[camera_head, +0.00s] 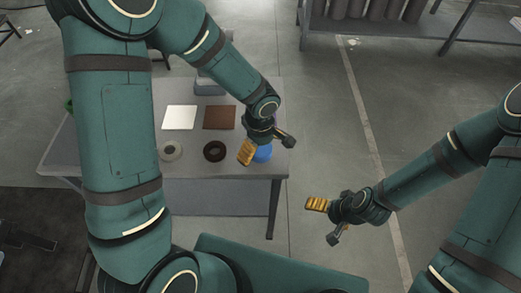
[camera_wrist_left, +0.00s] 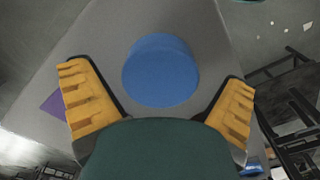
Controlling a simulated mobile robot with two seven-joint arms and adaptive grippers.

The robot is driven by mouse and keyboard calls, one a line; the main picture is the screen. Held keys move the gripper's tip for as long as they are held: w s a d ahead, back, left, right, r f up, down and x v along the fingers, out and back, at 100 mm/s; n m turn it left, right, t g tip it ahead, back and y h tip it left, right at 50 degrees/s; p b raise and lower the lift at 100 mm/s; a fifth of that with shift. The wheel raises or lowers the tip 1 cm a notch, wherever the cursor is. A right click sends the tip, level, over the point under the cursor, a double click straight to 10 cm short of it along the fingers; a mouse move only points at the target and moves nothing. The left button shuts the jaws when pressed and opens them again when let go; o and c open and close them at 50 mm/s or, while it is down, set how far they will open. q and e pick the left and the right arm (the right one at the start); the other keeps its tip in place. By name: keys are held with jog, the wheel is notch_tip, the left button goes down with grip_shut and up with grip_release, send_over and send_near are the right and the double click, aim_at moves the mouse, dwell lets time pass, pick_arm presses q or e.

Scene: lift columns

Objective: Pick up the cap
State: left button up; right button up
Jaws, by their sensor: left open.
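The cap is a blue round disc (camera_head: 263,153) on the grey table near its right end. In the left wrist view the blue cap (camera_wrist_left: 160,70) shows whole, lying between the yellow fingers and apart from both. My left gripper (camera_head: 246,152) is open and empty, above and close beside the cap; its finger partly covers the cap in the head view. My right gripper (camera_head: 317,204) hangs over the floor to the right of the table, away from the cap. Its fingers overlap from this side, so their opening cannot be read.
A grey box (camera_head: 208,86) stands at the back. A shelf (camera_head: 400,30) stands farther back right. Open floor lies right of the table.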

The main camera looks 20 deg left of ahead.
pick_arm(q)
jog(key=shift+f, duration=0.25)
jog(key=c, duration=1.2)
